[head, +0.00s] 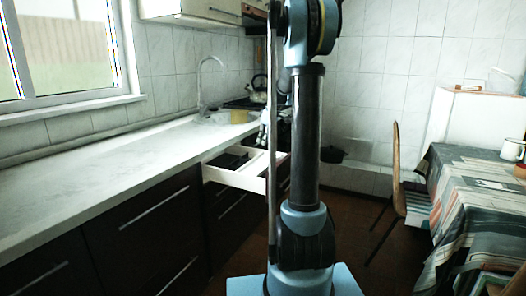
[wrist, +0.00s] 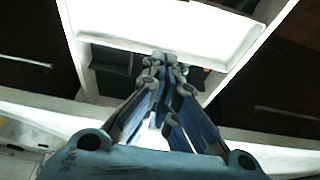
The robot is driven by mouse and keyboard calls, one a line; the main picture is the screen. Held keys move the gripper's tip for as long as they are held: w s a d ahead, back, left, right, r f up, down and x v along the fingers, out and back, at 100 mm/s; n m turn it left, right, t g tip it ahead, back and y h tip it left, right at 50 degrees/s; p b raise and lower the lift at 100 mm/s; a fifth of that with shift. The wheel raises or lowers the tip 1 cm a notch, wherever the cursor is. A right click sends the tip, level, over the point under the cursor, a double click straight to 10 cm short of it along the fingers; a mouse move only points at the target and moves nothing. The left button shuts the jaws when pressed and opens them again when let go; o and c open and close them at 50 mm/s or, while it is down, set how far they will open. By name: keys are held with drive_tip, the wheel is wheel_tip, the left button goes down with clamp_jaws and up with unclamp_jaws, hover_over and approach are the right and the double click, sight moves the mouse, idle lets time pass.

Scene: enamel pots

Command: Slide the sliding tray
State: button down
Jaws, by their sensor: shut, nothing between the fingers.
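The open drawer (head: 235,180) has white walls and extends from the dark cabinets in the head view. In the wrist view, a broad white panel (wrist: 165,22), apparently the sliding tray, spans between the drawer's white side walls (wrist: 78,55). Dark compartments (wrist: 112,57) show beside the fingers, below that panel. My gripper (wrist: 164,58) is shut and empty, its fingertips at the panel's lower edge in the picture; whether they touch it I cannot tell.
A long pale countertop (head: 100,165) runs along the left wall above dark cabinets (head: 150,235). A kettle (head: 259,83) stands on the stove at the back. A chair (head: 397,185) and a cloth-covered table (head: 470,190) stand on the right. Some brown floor is clear between.

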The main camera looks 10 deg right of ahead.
hover_over(261, 166)
drive_tip(key=w+a, duration=0.2)
drive_tip(key=f, duration=0.9)
drive_tip(key=shift+s+d, duration=0.2)
drive_tip(key=shift+s, duration=0.05)
drive_tip(key=shift+s+d+r, duration=0.15)
drive_tip(key=shift+s+d, duration=0.6)
drive_tip(key=shift+d, duration=0.2)
drive_tip(key=shift+s+d, duration=0.45)
drive_tip(key=shift+d, duration=0.25)
drive_tip(key=s+d, duration=0.1)
drive_tip(key=d, duration=0.1)
drive_tip(key=s+d, duration=0.2)
drive_tip(key=shift+s+d, duration=0.1)
drive_tip(key=shift+d, duration=0.05)
